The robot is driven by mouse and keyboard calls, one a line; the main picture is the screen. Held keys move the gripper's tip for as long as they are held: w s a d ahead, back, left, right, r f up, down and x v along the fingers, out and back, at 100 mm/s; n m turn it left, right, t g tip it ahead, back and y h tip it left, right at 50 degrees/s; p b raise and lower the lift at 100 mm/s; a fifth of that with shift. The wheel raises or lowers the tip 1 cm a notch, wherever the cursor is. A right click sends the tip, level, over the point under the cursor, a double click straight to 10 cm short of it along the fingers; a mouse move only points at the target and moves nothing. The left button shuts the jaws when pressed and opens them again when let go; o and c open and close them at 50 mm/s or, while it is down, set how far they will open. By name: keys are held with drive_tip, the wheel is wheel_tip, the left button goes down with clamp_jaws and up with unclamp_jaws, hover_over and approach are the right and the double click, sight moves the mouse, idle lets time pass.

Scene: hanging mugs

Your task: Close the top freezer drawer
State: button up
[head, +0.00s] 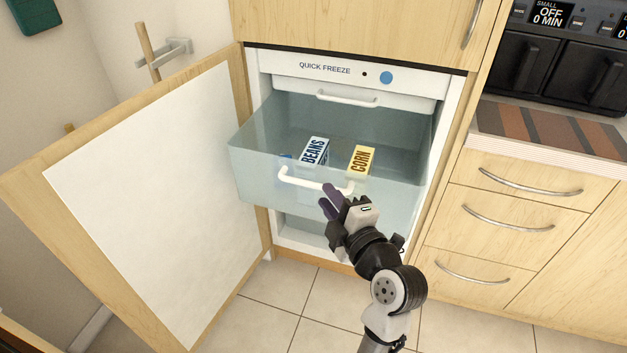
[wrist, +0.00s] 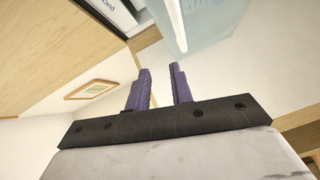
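The top freezer drawer (head: 250,165) is a clear bluish bin pulled out of the white freezer. It has a white bar handle (head: 300,181) across its front. A beans box (head: 314,151) and a corn box (head: 361,160) stand inside it. My gripper (head: 333,196) is at the right end of the handle, in front of the drawer. In the wrist view my two purple fingers (wrist: 158,88) are apart with nothing between them. The handle (wrist: 176,22) shows there beyond the fingertips. I cannot tell whether the gripper touches it.
The wooden freezer door (head: 140,200) stands wide open at the left. Another white drawer handle (head: 347,98) sits above the bin under the quick freeze panel (head: 345,72). Wooden drawers (head: 520,215) are at the right. The tiled floor (head: 300,310) in front is clear.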

sight(316, 187)
wheel_tip(316, 187, down, 2)
drive_tip(key=s+d+f+n, duration=0.1)
drive_tip(key=s+d, duration=0.2)
drive_tip(key=shift+g, duration=0.6)
drive_tip(key=b+x, duration=0.4)
drive_tip(key=x, duration=1)
drive_tip(key=shift+w+d+r+b, duration=0.1)
drive_tip(key=shift+r+b, duration=0.05)
drive_tip(key=shift+b, duration=0.2)
clamp_jaws()
